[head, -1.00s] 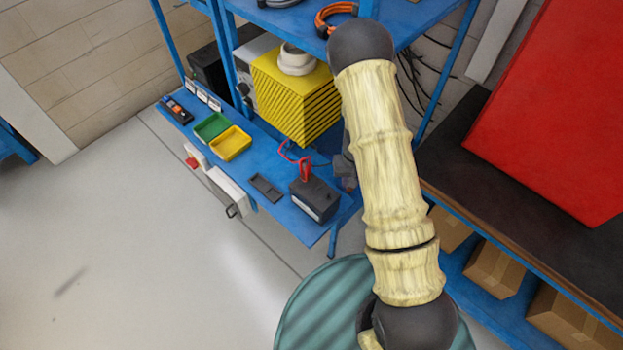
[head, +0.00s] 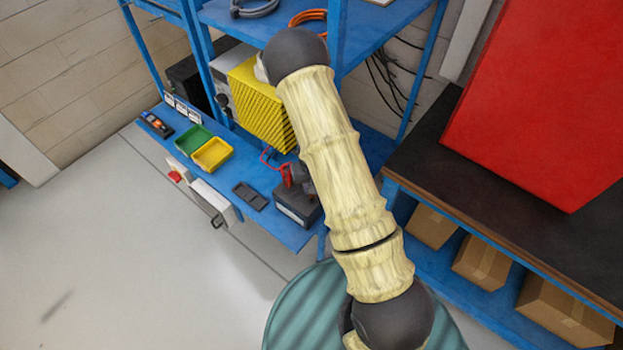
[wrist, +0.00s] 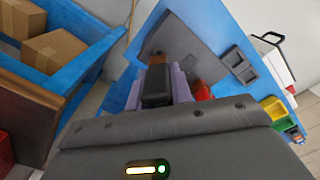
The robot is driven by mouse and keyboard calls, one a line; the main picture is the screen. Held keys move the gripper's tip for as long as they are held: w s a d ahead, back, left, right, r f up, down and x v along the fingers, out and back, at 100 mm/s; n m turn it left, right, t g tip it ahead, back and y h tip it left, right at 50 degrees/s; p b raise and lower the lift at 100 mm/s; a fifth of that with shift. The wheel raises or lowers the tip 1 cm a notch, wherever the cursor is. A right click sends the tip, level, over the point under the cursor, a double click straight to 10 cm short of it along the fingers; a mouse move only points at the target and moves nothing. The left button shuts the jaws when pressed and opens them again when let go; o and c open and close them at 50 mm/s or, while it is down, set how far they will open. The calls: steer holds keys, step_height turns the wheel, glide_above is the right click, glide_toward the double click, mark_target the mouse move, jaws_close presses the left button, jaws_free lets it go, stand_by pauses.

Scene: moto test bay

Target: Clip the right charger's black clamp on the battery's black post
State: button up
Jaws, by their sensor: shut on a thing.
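The dark battery (head: 296,207) stands near the right end of the blue lower shelf. In the wrist view its top (wrist: 193,42) lies just beyond my fingertips. My gripper (wrist: 158,84) is shut on a black clamp (wrist: 157,88), held between its two pale purple fingers. A brownish tip shows at the clamp's front, over the battery top; I cannot tell whether it touches the black post, which I cannot make out. A red clamp (wrist: 203,91) is beside the right finger, and it also shows at the battery in the head view (head: 286,174). My arm hides most of the gripper there.
A yellow striped box (head: 258,103) stands on the shelf behind the battery. A green tray (head: 193,139), a yellow tray (head: 212,154) and a dark flat tray (head: 250,196) lie left of it. A workbench (head: 408,165) with cardboard boxes stands at right.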

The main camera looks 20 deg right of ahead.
steer(key=m, duration=0.3)
steer(key=shift+a+r, duration=0.1)
steer(key=shift+r, duration=0.05)
steer(key=m, duration=0.3)
steer(key=m+b, duration=0.1)
steer(key=shift+r+m, duration=0.3)
steer(key=m, duration=0.4)
steer(key=r+m, duration=0.1)
steer(key=m, duration=0.2)
steer(key=shift+b, duration=0.35)
steer(key=m, duration=0.4)
steer(key=r+m, duration=0.1)
steer(key=m, duration=0.2)
steer(key=shift+b, duration=0.4)
steer(key=m, duration=0.6)
steer(key=shift+r+m+b, duration=0.3)
steer(key=shift+r+m, duration=0.1)
steer(key=shift+f, duration=0.1)
steer(key=shift+f+b, duration=2.6)
steer(key=shift+f, duration=0.25)
steer(key=shift+r+p, duration=0.1)
steer(key=shift+p, duration=0.45)
